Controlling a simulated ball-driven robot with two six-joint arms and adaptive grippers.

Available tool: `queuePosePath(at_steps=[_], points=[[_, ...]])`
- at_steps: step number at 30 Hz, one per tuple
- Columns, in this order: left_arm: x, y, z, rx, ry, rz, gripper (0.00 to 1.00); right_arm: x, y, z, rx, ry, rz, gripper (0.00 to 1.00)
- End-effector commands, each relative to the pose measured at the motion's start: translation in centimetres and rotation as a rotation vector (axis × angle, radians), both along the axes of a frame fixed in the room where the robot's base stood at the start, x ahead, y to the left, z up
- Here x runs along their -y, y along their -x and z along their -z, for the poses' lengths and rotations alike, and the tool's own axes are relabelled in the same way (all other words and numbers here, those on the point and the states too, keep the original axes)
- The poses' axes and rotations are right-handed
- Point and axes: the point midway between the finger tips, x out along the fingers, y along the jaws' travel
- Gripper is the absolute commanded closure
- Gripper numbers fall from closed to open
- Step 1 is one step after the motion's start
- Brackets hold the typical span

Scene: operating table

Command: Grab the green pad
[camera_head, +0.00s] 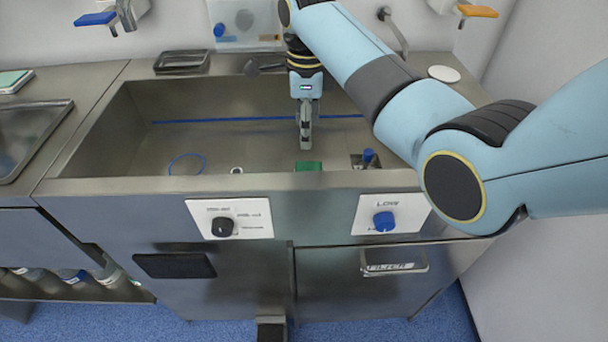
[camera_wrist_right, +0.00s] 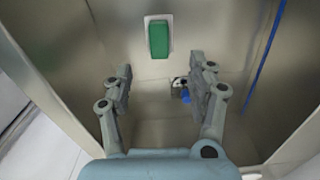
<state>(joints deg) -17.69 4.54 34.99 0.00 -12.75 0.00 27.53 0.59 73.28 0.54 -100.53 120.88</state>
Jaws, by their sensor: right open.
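The green pad (camera_head: 308,166) lies in the sink basin near its front wall in the head view. In the right wrist view the green pad (camera_wrist_right: 159,39) shows whole, a green block with a pale edge, beyond the fingertips. My right gripper (camera_head: 305,140) points down into the basin, above and behind the pad in the head view. The front wall partly hides the pad in the head view. My left gripper is not in view.
The steel sink (camera_head: 90,150) has a raised front wall. A blue-topped fitting (camera_head: 368,157) stands right of the pad, also visible in the wrist view (camera_wrist_right: 185,95). A blue ring (camera_head: 187,163) and a small white ring (camera_head: 237,170) lie to the left.

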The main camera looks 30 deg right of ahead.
Motion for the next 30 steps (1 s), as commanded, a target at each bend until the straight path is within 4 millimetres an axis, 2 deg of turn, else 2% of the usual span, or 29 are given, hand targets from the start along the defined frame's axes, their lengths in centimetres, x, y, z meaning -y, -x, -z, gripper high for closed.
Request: queuePosePath(at_steps=[1,9,12,17,24,30], points=[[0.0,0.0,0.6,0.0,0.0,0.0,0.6,0.0,0.0,0.8,-0.001,0.0,0.0,0.42],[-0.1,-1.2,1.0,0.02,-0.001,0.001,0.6,0.0,0.1,4.8,-0.004,0.0,0.0,0.42],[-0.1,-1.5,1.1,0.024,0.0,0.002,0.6,0.0,0.1,5.8,-0.001,0.0,-0.001,0.42],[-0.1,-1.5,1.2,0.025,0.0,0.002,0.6,0.2,0.4,7.2,-0.004,0.0,-0.001,0.42],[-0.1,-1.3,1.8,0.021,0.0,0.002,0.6,0.3,0.7,10.8,-0.002,0.0,-0.001,0.42],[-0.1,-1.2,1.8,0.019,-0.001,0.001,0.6,0.3,0.7,11.3,0.0,0.0,-0.001,0.42]])
